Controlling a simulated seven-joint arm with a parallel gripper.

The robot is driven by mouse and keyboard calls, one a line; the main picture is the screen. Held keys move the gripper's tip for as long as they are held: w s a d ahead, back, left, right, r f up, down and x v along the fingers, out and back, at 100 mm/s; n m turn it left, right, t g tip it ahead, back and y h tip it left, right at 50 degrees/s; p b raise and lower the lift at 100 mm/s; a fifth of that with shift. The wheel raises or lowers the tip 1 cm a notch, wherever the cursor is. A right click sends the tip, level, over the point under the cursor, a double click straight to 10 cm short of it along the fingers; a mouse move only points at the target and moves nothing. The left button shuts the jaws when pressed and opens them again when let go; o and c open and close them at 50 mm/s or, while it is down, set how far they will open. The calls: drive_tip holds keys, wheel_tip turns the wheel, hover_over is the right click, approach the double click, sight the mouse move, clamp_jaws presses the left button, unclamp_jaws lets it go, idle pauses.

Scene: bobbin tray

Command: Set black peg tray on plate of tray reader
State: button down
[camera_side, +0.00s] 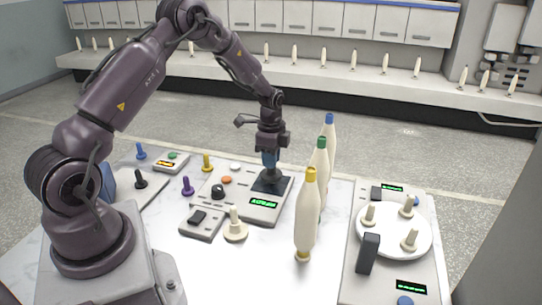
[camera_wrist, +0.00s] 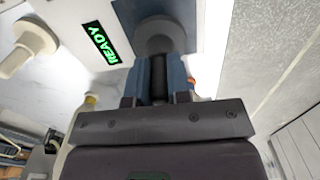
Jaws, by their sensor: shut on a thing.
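My gripper (camera_side: 269,163) is shut on the peg of the black peg tray, above the tray reader at the middle of the table. The black peg tray (camera_side: 268,179) has a round dark base; it also shows in the wrist view (camera_wrist: 160,36), with its black peg upright between my blue fingers (camera_wrist: 160,80). The base is over the dark square plate (camera_side: 282,186) of the tray reader (camera_side: 263,213). I cannot tell whether it touches the plate. The reader's green display (camera_wrist: 104,43) reads READY in the wrist view.
A cream peg piece (camera_side: 235,228) stands in front of the reader, beside a switch box (camera_side: 202,222). Tall cream bottles with yellow (camera_side: 307,215), green and blue tops stand close on the right. A white turntable (camera_side: 386,243) lies further right. Coloured pegs stand at the left.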

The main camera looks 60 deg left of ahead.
drive_tip(key=shift+f, duration=0.95)
drive_tip(key=c, duration=1)
unclamp_jaws()
